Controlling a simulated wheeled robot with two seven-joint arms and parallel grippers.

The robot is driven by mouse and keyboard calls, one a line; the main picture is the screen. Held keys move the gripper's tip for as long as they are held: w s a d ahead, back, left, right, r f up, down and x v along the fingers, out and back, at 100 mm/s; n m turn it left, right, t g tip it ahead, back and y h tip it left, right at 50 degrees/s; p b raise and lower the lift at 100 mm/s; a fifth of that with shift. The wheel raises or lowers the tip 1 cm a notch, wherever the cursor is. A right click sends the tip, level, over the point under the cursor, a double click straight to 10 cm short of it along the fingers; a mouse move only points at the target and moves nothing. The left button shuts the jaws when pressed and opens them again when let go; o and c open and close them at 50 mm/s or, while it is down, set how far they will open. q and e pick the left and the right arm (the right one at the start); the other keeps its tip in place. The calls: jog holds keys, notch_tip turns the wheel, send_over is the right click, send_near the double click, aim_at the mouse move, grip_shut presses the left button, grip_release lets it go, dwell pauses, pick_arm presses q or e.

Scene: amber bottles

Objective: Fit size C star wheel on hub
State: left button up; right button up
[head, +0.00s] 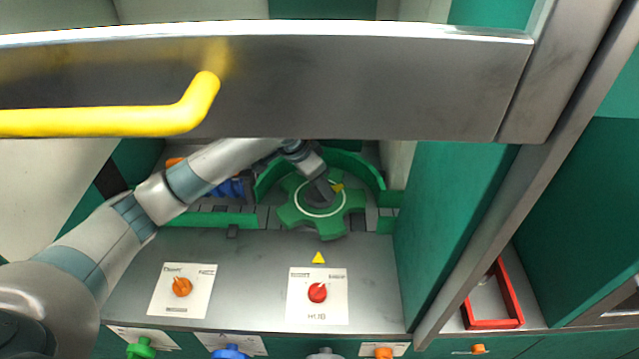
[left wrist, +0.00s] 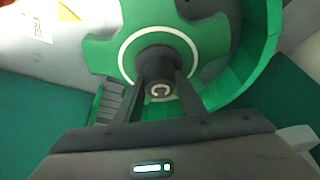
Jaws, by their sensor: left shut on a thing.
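The green star wheel (head: 295,215) with a white ring lies inside a curved green guide (head: 368,165) in the head view. It fills the top of the left wrist view (left wrist: 105,55). My left gripper (head: 326,194) reaches down to its middle. My right gripper is not in view.
A raised metal guard with a yellow handle (head: 150,117) crosses above my arm. A HUB panel with a red knob (head: 317,292) sits in front, below a yellow triangle (head: 318,258). An orange knob (head: 181,287) is left of it. A green wall (head: 450,230) bounds the right.

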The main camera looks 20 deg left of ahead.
pick_arm(q)
jog(key=shift+f, duration=0.3)
dwell(0.4)
jog(key=o, duration=1.3)
jog(key=shift+o, duration=0.3)
jog(key=shift+f, duration=0.15)
jog(key=shift+s+a+r+b, duration=0.1)
jog(key=shift+r+b, duration=0.1)
jog(key=shift+r, duration=0.15)
jog(key=shift+s+r+b, duration=0.1)
jog(key=shift+r+b, duration=0.05)
jog(key=shift+r, duration=0.15)
jog(key=b+v, duration=0.5)
jog(key=v, duration=1.1)
jog(key=shift+s+r, duration=0.1)
jog(key=shift+s, duration=0.05)
jog(key=shift+s, duration=0.1)
